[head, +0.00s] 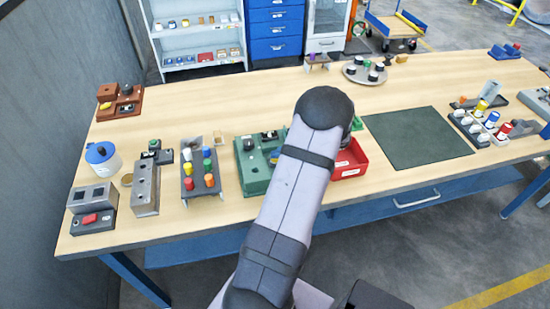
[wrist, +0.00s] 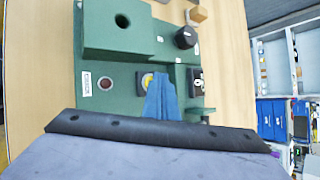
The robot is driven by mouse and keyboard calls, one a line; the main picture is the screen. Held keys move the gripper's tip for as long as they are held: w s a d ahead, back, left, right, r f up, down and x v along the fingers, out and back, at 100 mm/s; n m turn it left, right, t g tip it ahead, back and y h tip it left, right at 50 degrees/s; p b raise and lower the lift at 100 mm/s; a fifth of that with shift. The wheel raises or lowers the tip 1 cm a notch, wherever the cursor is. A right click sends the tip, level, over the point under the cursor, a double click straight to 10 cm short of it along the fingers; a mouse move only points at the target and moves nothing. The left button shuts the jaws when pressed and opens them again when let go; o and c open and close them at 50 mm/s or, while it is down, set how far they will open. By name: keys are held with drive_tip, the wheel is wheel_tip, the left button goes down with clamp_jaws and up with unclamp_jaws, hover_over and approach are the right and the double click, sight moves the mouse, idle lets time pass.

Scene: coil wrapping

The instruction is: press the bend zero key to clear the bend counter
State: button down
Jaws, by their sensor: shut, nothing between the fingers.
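The green bending fixture (wrist: 115,60) fills much of the wrist view; it also shows in the head view (head: 252,185), partly hidden by my arm. It carries a raised block with a hole, a black knob (wrist: 186,38) and a small dark counter-like unit (wrist: 196,80) with white marks. A red-brown round button (wrist: 106,84) sits beside a white label (wrist: 87,83). A small yellow key (wrist: 146,80) lies partly behind my gripper (wrist: 160,78). My gripper's blue fingers are shut and empty. I cannot read which key is bend zero, or tell whether the fingertips touch the yellow one.
A red tray (head: 350,172) stands right of the fixture, with a dark green mat (head: 415,137) beyond it. A rack of coloured pegs (head: 200,170) stands to the left. A small wooden block (wrist: 197,14) lies near the fixture.

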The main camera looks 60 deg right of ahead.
drive_tip(key=shift+r, duration=0.1)
drive_tip(key=shift+r+p, duration=0.5)
drive_tip(key=shift+r, duration=0.2)
drive_tip(key=shift+r, duration=0.15)
wheel_tip(320, 180, up, 5)
drive_tip(key=p, duration=0.3)
idle(0.8)
